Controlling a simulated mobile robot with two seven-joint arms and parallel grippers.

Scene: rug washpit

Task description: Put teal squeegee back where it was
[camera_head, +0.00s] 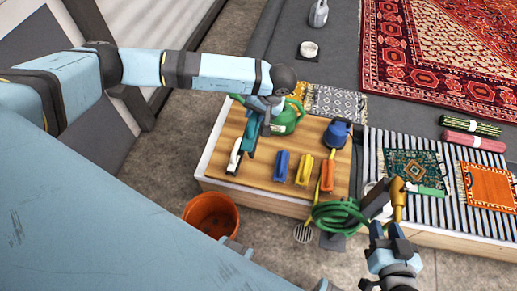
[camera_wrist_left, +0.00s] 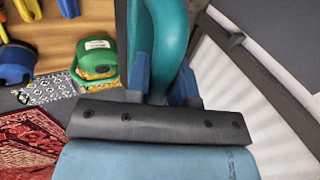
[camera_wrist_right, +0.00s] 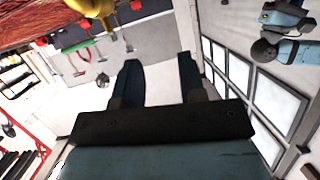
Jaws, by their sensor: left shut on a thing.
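The teal squeegee (camera_head: 250,138) is in my left gripper (camera_head: 262,112), above the left part of the wooden board (camera_head: 215,165). Its teal handle also shows between the two blue fingers in the left wrist view (camera_wrist_left: 171,35). Whether its lower end touches the board is unclear. My right gripper (camera_head: 386,230) is low at the right, near a yellow nozzle (camera_head: 398,192). In the right wrist view its fingers (camera_wrist_right: 158,68) are apart with nothing between them.
An orange bucket (camera_head: 211,214) and coiled green hose (camera_head: 338,215) are in front.

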